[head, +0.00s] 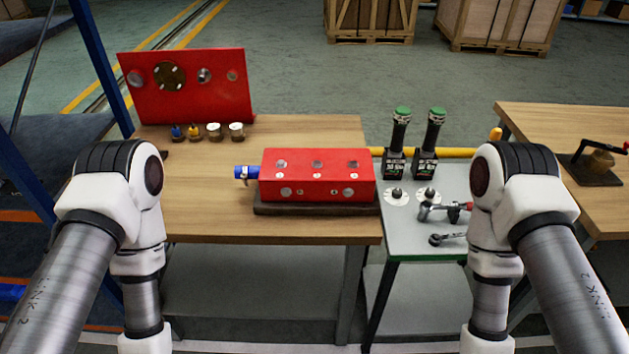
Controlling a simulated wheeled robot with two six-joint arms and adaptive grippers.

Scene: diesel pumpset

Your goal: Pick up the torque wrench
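Two tools lie on the small grey-topped table (400,238) at center right. One is a metal tool with a red part (430,211). Below it is a dark ratchet-like tool (440,239). Both run toward my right arm, which may hide parts of them. I cannot tell for certain which one is the torque wrench. Both my arms come in from the sides and bend downward in front of the tables. Neither gripper shows in the head view.
Two black green-topped tools (398,140) (430,140) stand on the grey table, with a yellow bar (450,153) behind. A red block (317,175) with a blue fitting and an upright red panel (190,88) occupy the wooden table (215,210). Another wooden table (550,122) stands right.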

